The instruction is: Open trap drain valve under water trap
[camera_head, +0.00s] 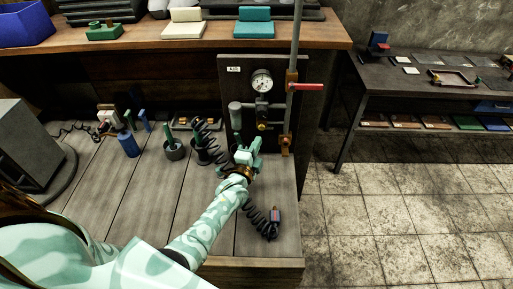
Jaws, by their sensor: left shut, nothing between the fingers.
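A grey vertical pipe (296,48) runs down the right side of a dark panel (233,83) marked "AIR". A red lever (308,87) sticks out to the right from its upper fitting. A brass-coloured fitting (286,146) sits at the pipe's lower end; it looks like the drain valve under the trap, but its handle is too small to tell. My left gripper (249,150) is shut and empty, in front of the panel's lower part. It is left of the brass fitting and apart from it in the picture. My right gripper is out of view.
A pressure gauge (262,80) and regulator (262,108) are on the panel. A black coiled hose (262,220) passes by my left gripper and lies on the wooden bench (190,221). Cups with tools (174,150) stand left. Tiled floor lies right.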

